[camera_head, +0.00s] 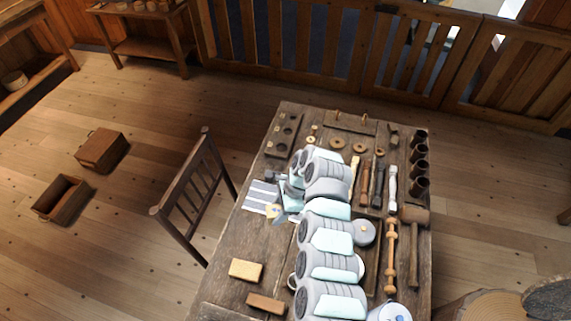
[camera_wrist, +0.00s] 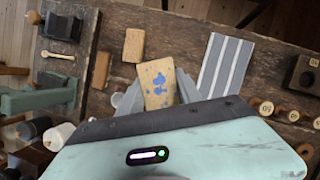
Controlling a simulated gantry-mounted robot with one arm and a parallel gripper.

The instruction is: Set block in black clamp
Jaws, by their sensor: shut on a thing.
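My gripper (camera_wrist: 157,88) is shut on a tan wooden block (camera_wrist: 157,84) with blue paint marks, held between the two grey fingers above the bench. In the head view the gripper (camera_head: 278,214) is beside the striped cloth, and the block (camera_head: 273,210) is partly hidden. What looks like the black clamp (camera_wrist: 62,26) is at the upper left of the wrist view, with a pale-handled screw below it. It is well apart from my gripper and I cannot make it out in the head view. A green clamp-like tool (camera_wrist: 35,100) is below it.
Two loose wooden blocks (camera_head: 246,270) (camera_head: 266,303) lie on the bench (camera_head: 225,275) near its left edge. The striped cloth (camera_head: 262,197) lies flat. A holed plank (camera_head: 283,135) and several tools are at the back and right. A chair (camera_head: 190,200) stands left.

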